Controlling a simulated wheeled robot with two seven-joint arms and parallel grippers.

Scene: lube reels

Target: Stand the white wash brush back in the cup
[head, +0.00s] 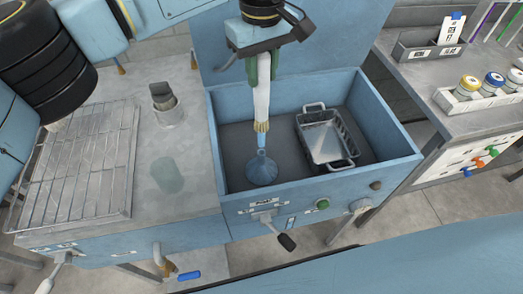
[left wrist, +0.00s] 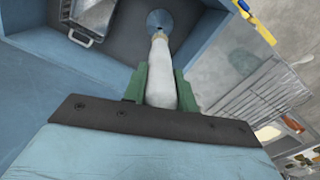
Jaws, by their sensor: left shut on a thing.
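My left gripper (head: 262,68) hangs over the washer tub with its green fingers shut on the white wash brush (head: 262,100). The brush points down, nearly upright, its tan end (head: 261,127) lowest. It also shows between the fingers in the left wrist view (left wrist: 161,80). Just below its end is a blue cone-shaped nozzle (head: 262,169) in the tub; I cannot tell whether they touch. A grey cup (head: 170,113) stands on the metal counter left of the tub, with a dark flat-topped item (head: 162,94) in it. My right gripper is not in view.
The blue tub (head: 315,185) holds a metal basket (head: 327,138) at its right. A wire rack (head: 88,160) lies on the left counter, with a damp patch (head: 168,175) beside it. A bench (head: 425,80) with trays and small bottles stands at the right.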

